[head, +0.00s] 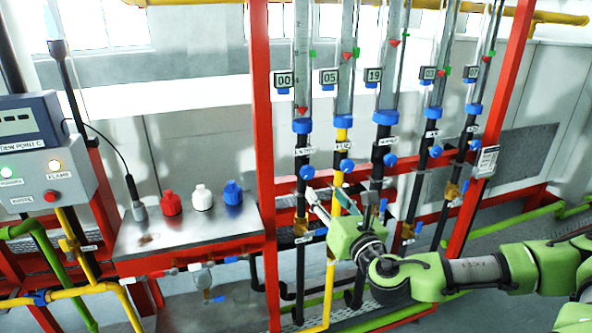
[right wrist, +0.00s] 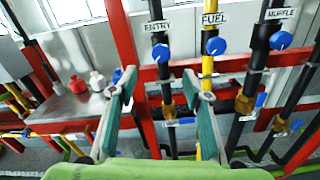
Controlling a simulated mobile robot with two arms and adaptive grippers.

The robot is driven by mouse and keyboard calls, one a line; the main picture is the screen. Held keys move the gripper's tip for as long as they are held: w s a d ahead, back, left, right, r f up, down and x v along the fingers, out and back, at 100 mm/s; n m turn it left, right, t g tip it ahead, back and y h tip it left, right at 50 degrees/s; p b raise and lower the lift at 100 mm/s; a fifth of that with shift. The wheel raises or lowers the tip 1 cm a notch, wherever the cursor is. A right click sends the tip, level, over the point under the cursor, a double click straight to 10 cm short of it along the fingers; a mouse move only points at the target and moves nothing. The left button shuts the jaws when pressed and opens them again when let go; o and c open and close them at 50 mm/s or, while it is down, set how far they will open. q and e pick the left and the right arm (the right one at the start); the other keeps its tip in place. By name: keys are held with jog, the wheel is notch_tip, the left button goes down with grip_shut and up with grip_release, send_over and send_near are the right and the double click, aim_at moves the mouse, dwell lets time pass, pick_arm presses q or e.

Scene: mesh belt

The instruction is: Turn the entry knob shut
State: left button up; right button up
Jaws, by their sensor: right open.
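The entry knob (head: 307,172) is a round blue knob on the leftmost dark pipe, below its flow tube and white label. In the right wrist view the blue entry knob (right wrist: 160,53) sits under the sign reading ENTRY (right wrist: 158,26). My right gripper (head: 325,193) is open and empty, just below and to the right of the knob in the head view. In the right wrist view, its two fingers (right wrist: 160,82) spread either side of the entry pipe, and the knob shows beyond their tips, apart from them. My left gripper is not in view.
The fuel knob (right wrist: 216,46) on the yellow pipe and the muffle knob (right wrist: 281,40) are close to the right. A red frame post (head: 264,120) stands left of the pipes. Red, white and blue bottles stand on a metal shelf (head: 185,232).

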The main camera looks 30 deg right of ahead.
jog(key=p, duration=0.2)
send_near(309, 173)
jog(key=w, duration=0.3)
jog(key=x, duration=0.2)
jog(key=p+x, duration=0.1)
jog(key=x, duration=0.1)
jog(key=p+x, duration=0.1)
jog(key=x, duration=0.1)
jog(key=shift+w+d+r, duration=0.1)
jog(key=shift+w+d, duration=0.15)
jog(key=shift+d, duration=0.2)
jog(key=shift+w+d, duration=0.1)
jog(key=shift+w, duration=0.4)
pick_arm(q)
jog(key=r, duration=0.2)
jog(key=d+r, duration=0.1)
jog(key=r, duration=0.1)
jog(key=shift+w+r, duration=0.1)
pick_arm(e)
jog(key=c, duration=1.1)
